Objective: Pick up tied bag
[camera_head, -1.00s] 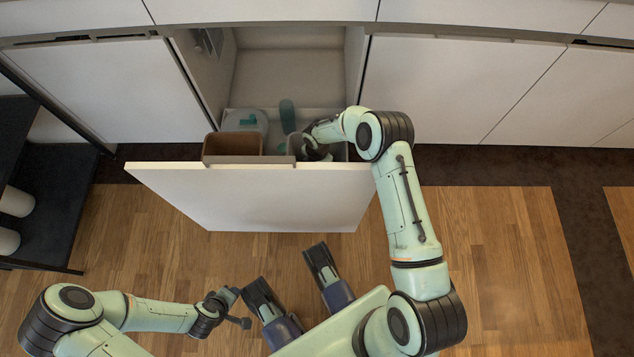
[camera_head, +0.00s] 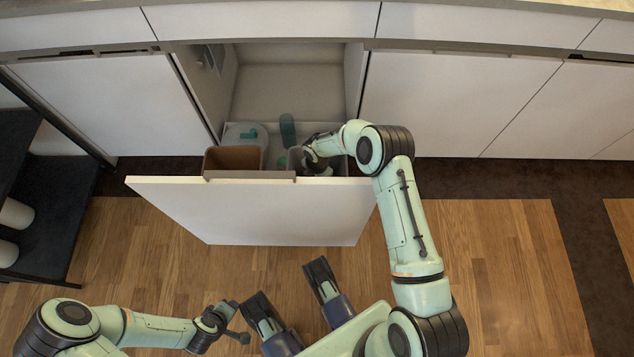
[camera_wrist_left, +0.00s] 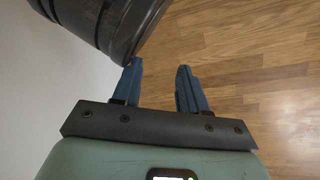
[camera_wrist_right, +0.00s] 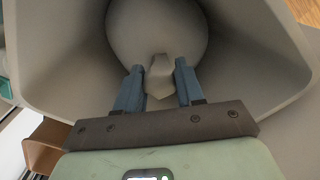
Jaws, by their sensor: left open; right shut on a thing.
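In the right wrist view a pale grey tied bag (camera_wrist_right: 165,28) with a knotted top (camera_wrist_right: 160,76) sits inside a grey bin (camera_wrist_right: 270,60). My right gripper (camera_wrist_right: 160,75) reaches down into this bin, shut on the bag's knot between its two blue fingers. In the head view my right gripper and the bag are mostly hidden by my right wrist at the grey bin (camera_head: 294,158) in the pulled-out drawer (camera_head: 262,212). My left gripper (camera_wrist_left: 158,68) is open and empty, over the wooden floor.
A brown bin (camera_head: 234,159) stands in the drawer left of the grey bin. A teal bottle (camera_head: 287,129) and a pale container with a teal cap (camera_head: 244,137) stand behind. A dark shelf (camera_head: 45,200) is at the left.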

